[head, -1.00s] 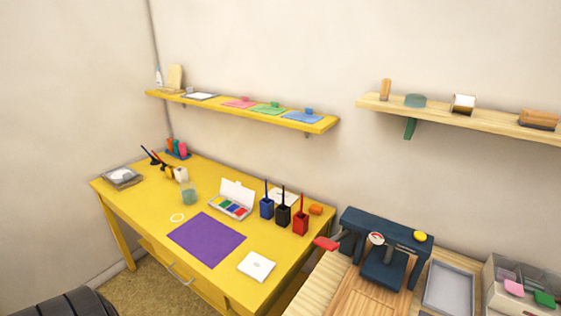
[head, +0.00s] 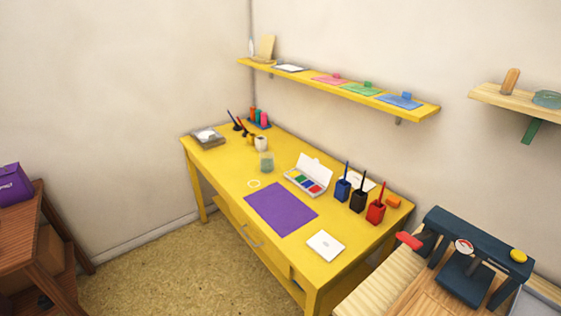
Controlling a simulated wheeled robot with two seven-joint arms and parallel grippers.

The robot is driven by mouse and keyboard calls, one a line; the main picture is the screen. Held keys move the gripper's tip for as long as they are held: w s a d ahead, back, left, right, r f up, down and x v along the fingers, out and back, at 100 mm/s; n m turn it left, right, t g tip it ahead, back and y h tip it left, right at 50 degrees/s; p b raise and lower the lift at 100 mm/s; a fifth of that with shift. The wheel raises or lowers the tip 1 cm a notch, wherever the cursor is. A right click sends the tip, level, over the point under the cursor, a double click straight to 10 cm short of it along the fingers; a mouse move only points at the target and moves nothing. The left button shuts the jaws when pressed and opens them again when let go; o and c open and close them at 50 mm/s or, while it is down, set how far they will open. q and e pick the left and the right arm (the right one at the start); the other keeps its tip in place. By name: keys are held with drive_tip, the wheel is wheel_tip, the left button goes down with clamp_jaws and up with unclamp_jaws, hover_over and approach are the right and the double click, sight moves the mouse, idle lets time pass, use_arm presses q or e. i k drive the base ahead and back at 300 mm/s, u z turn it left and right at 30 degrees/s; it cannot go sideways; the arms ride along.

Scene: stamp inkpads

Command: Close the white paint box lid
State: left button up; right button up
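The white paint box (head: 302,186) stands on the yellow table (head: 225,164) in the head view, towards its back middle. Its lid (head: 316,169) is open and tilted up at the back. Several colour pans, among them green, blue and red, show inside the box. Neither of my grippers is in view.
A purple mat (head: 281,209) and a white square (head: 325,245) lie in front of the box. A glass jar (head: 266,162) stands to its left. Blue (head: 342,189), black (head: 358,200) and red (head: 376,211) holders stand to its right. Open floor (head: 180,265) lies left of the table.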

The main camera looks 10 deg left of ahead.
sight(312, 167)
drive_tip(key=u, duration=1.7)
drive_tip(key=i, duration=1.9)
drive_tip(key=z, duration=3.6)
drive_tip(key=i, duration=0.15)
drive_tip(key=z, duration=0.1)
